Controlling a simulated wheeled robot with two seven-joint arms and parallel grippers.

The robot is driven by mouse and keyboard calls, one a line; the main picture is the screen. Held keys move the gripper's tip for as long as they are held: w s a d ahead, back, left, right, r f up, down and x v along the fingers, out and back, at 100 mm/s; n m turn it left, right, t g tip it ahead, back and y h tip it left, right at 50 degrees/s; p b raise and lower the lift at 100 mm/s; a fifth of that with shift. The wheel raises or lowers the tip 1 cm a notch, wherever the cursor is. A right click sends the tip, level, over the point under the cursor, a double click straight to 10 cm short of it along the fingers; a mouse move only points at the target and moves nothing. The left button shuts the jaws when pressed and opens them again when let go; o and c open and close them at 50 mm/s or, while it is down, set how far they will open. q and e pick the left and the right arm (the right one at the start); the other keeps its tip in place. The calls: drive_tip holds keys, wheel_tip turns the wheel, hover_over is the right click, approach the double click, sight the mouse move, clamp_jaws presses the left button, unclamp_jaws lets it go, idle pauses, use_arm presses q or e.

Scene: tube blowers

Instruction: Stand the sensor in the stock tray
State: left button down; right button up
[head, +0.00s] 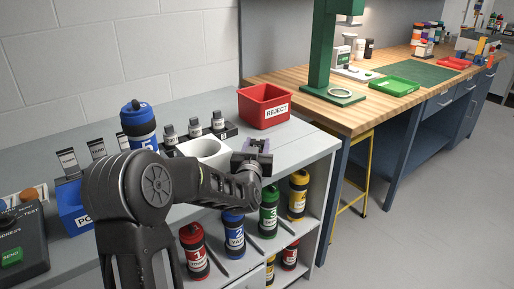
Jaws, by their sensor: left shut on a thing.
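My left gripper (255,158) is above the front right part of the grey bench top. It is shut on a small dark thing, taken to be the sensor, which is mostly hidden between the fingers. Behind it, a dark tray (231,131) holds several small grey upright pieces (194,127) in a row. My right gripper is not in view.
The white holder (203,148) and a blue canister (138,125) stand close to my left arm. A red REJECT bin (264,106) is at the back right. A blue box (70,208) with upright tags is at the left. Coloured canisters fill the shelf below.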

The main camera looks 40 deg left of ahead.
use_arm(q)
drive_tip(key=shift+f, duration=0.25)
drive_tip(key=shift+f, duration=0.2)
drive_tip(key=c, duration=0.8)
unclamp_jaws()
drive_tip(key=shift+r, duration=0.1)
drive_tip(key=shift+r, duration=0.15)
drive_tip(key=shift+s+d, duration=0.15)
drive_tip(key=shift+s, duration=0.15)
drive_tip(key=v, duration=1.1)
drive_tip(key=shift+s+d+b, duration=0.1)
drive_tip(key=shift+s+b, duration=0.05)
drive_tip(key=shift+b, duration=0.15)
drive_tip(key=shift+c, duration=0.4)
